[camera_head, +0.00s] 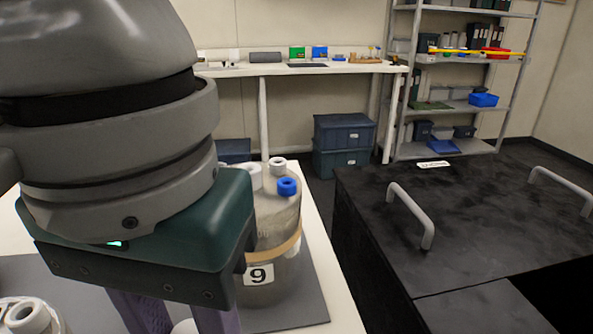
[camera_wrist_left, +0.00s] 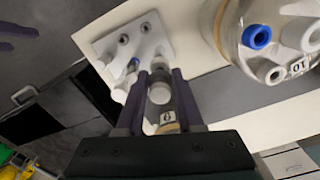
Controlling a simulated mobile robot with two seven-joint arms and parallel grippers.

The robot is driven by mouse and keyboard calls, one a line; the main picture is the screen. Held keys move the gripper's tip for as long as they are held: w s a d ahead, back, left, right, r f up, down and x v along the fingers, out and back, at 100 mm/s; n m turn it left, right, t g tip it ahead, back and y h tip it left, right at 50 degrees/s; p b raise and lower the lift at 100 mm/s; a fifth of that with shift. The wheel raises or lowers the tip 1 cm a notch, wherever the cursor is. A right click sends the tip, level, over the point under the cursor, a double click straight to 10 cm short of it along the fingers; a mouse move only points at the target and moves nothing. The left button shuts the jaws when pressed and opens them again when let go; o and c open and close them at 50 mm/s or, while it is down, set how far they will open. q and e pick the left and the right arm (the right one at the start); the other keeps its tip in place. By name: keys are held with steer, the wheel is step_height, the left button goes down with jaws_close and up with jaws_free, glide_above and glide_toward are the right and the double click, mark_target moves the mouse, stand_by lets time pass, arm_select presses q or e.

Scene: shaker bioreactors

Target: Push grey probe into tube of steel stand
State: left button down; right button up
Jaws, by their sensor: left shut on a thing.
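My left gripper (camera_head: 180,318) fills the left of the head view, pointing down. In the left wrist view its purple fingers (camera_wrist_left: 160,78) are shut around a pale grey cylinder, which I take for the grey probe (camera_wrist_left: 161,88). A small number label and a tan band show below it between the fingers. A pale stand plate (camera_wrist_left: 108,46) with holes and short upright parts, probably the steel stand, lies just beyond the fingertips. I cannot tell whether the probe is in a tube. Two purple fingers of my right gripper (camera_wrist_left: 25,38) show apart, partly cut off.
A large glass bottle (camera_head: 275,225) with a blue cap stands on the grey mat (camera_head: 305,300), right of my gripper. Another white-capped vessel (camera_head: 30,316) is at the lower left. A black bench with handles (camera_head: 410,215) is on the right. Shelves (camera_head: 460,103) stand behind.

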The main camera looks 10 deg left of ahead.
arm_select(q)
steer(key=shift+f+b, duration=1.4)
steer(key=shift+b, duration=0.6)
stand_by(1.6)
steer(key=shift+c, duration=2.3)
jaws_free()
steer(key=shift+r, duration=0.15)
step_height(320, 180, up, 10)
steer(key=shift+f, duration=0.1)
